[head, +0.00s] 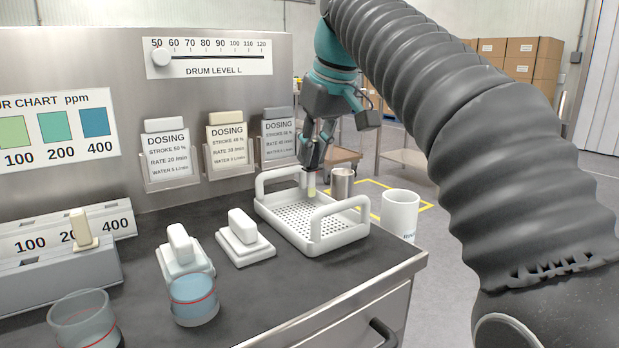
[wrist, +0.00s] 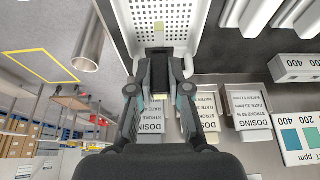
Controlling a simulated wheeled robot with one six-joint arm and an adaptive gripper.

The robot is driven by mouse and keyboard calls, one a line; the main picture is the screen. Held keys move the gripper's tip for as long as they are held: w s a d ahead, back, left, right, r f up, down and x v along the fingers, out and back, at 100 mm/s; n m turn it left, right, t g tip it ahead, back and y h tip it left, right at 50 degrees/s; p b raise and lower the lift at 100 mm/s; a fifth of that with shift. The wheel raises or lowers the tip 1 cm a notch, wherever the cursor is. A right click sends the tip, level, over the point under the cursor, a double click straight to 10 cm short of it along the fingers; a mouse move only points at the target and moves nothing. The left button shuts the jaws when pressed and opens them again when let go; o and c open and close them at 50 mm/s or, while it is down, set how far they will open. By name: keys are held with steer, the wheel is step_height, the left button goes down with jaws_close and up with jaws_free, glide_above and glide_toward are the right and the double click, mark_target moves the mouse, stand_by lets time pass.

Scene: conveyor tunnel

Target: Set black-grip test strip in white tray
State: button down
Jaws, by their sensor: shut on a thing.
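The black-grip test strip (head: 311,189) hangs down from my gripper (head: 313,163). Its pale yellow-green lower part shows below the fingers in the head view. In the wrist view my gripper (wrist: 160,72) is shut on the strip's black grip (wrist: 159,76). The white tray (head: 284,231) has a perforated floor and a raised handle at each end. It stands at the counter's right rear. The strip is over the tray, and I cannot tell whether its tip touches the floor. The tray also shows at the top of the wrist view (wrist: 202,14).
A metal cup (head: 342,184) and a white mug (head: 400,214) are right of the tray. Dosing cards (head: 228,146) hang behind.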

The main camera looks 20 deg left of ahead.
mark_target(310, 168)
steer(key=shift+w+a+f, duration=0.25)
steer(key=shift+a+f, duration=0.15)
steer(key=shift+a, duration=0.15)
steer(key=shift+f+b, duration=1)
steer(key=shift+f, duration=0.95)
steer(key=shift+f, duration=0.15)
steer(key=c, duration=1.1)
jaws_free()
steer(key=p+v, duration=0.4)
steer(key=v, duration=0.8)
